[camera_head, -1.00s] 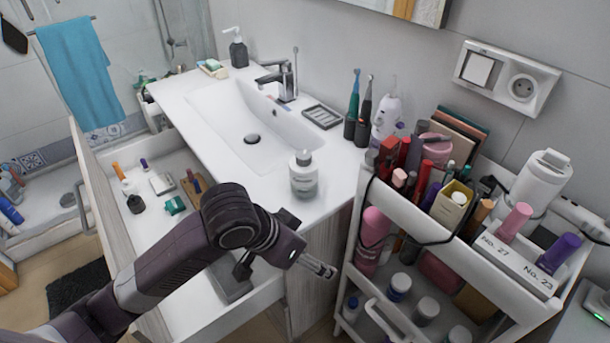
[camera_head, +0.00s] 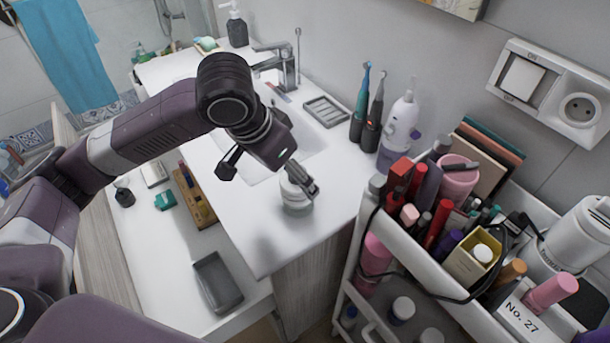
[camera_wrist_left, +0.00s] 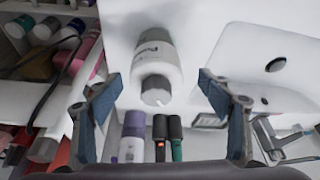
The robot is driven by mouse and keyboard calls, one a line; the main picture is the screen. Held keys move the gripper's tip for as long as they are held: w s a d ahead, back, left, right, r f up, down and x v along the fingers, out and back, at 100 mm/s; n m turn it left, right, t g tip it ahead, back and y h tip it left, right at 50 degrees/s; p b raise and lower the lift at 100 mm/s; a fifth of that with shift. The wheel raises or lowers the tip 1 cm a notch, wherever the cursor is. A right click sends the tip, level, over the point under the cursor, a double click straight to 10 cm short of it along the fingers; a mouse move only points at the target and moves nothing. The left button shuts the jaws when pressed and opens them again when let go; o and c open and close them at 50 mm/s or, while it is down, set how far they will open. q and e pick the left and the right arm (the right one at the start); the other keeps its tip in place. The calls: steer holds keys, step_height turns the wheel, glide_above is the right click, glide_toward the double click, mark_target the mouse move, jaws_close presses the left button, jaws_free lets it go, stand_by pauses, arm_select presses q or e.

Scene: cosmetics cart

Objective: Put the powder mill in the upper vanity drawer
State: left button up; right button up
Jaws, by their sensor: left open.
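The powder mill, a white bottle with a grey cap (camera_head: 293,198), stands upright on the vanity counter near its front corner. In the left wrist view the powder mill (camera_wrist_left: 157,62) shows its dark lettering and lies between the finger lines. My left gripper (camera_head: 268,177) is open and empty above the counter at the mill, with one finger partly covering it in the head view. In the wrist view the left gripper's fingers (camera_wrist_left: 160,84) are spread on both sides of the mill, apart from it. The upper vanity drawer (camera_head: 145,268) is pulled open below the counter. My right gripper is not in view.
The drawer holds a grey tray (camera_head: 217,282), a brown wooden item (camera_head: 194,196) and small items; its floor has free room. Toothbrushes (camera_head: 360,108) and a white bottle (camera_head: 399,128) stand behind the mill. A crowded cosmetics cart (camera_head: 368,213) stands right of the counter.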

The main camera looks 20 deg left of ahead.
arm_select(q)
steer(key=shift+s+f, duration=0.1)
steer(key=shift+f, duration=0.3)
steer(key=shift+s+d+f, duration=0.15)
steer(key=shift+s+f, duration=0.05)
steer(key=shift+s, duration=0.2)
steer(key=shift+s+f, duration=0.15)
steer(key=shift+f, duration=0.15)
steer(key=x, duration=0.5)
steer(key=shift+w+p, duration=0.3)
steer(key=shift+w, duration=0.05)
steer(key=shift+s, duration=0.1)
steer(key=shift+r, duration=0.1)
steer(key=c, duration=1.5)
steer(key=shift+c, duration=0.7)
steer(key=shift+r, duration=0.15)
